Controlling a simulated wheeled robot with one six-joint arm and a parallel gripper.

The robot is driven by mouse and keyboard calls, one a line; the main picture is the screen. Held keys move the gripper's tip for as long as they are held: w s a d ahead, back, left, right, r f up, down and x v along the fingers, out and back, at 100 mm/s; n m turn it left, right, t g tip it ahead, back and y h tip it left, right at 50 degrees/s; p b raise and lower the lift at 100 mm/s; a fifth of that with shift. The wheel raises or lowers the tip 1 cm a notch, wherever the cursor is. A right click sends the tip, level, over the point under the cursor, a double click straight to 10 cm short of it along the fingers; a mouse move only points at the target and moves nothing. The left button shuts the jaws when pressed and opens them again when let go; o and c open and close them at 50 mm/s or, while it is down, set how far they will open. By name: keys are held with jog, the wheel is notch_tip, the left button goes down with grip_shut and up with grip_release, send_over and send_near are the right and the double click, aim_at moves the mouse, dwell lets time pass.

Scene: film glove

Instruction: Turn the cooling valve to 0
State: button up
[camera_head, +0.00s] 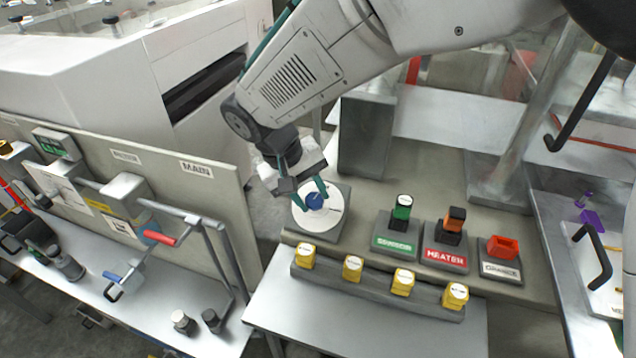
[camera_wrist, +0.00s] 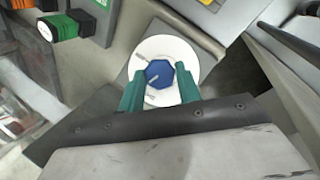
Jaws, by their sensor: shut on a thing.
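The cooling valve is a blue knob (camera_head: 315,201) on a round white dial (camera_head: 330,222), set on a grey block at the back left of the bench. In the wrist view the blue knob (camera_wrist: 159,74) is faceted, with a pale line on it, and the white dial (camera_wrist: 184,51) has a dark mark near its top. My gripper (camera_head: 314,192) reaches down from above, with its green fingers on either side of the knob. The fingers (camera_wrist: 160,90) are shut on the knob. The dial's numbers are too small to read.
A panel marked MAIN (camera_head: 196,169) and a metal frame (camera_head: 212,250) stand to the left.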

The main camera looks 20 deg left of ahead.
jog(key=shift+s+a+n+t+h, duration=0.1)
jog(key=shift+n+t+h, duration=0.4)
jog(key=shift+n, duration=1)
jog(key=o, duration=1)
jog(key=shift+c, duration=0.2)
jog(key=v, duration=0.7)
jog(key=shift+s+r, duration=0.2)
jog(key=shift+r, duration=0.1)
jog(key=shift+a, duration=0.15)
